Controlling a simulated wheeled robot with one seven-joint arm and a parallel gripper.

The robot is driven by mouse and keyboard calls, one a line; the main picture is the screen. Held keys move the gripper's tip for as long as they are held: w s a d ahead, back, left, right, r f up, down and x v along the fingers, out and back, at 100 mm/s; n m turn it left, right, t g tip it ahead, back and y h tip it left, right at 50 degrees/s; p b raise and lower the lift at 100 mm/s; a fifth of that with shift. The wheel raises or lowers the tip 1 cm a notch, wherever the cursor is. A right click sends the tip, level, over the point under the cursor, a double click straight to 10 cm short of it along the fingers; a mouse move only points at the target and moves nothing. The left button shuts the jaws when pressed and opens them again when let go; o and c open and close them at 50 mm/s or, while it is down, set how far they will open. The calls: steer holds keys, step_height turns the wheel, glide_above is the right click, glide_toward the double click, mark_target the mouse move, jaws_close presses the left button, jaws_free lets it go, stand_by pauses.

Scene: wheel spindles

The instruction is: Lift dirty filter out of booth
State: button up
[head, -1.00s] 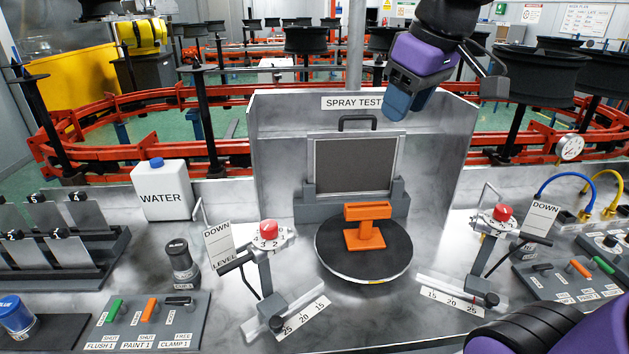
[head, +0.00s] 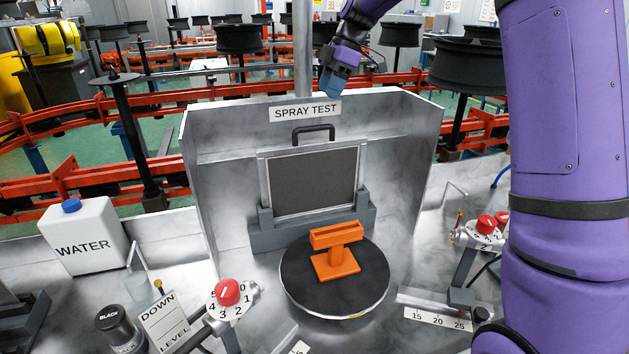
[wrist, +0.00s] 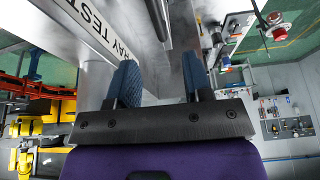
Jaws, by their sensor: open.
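The dirty filter (head: 313,182) is a dark grey panel in a light metal frame, standing upright in a grey holder (head: 262,238) at the back of the spray test booth (head: 205,200). A black handle (head: 313,130) sticks up from the filter's top edge. My gripper (head: 330,88) is above the booth's back wall, higher than the handle and a little to its right, not touching it. In the wrist view its two blue fingers (wrist: 160,85) are apart with nothing between them. The filter cannot be made out in the wrist view.
An orange stand (head: 336,252) sits on a round black turntable (head: 335,295) before the filter. The "SPRAY TEST" sign (head: 305,111) is on the back wall near my gripper. A pole (head: 303,45) rises behind. A white water jug (head: 83,238) stands left.

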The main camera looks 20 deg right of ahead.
steer(key=shift+w+f, duration=0.25)
steer(key=shift+f, duration=0.05)
glide_above(314, 128)
steer(key=d, duration=0.2)
steer(key=f, duration=0.2)
steer(key=w+f, duration=0.1)
steer(key=f, duration=0.1)
steer(key=shift+d, duration=0.15)
steer(key=shift+x, duration=3.15)
steer(key=shift+s+d, duration=0.15)
jaws_close()
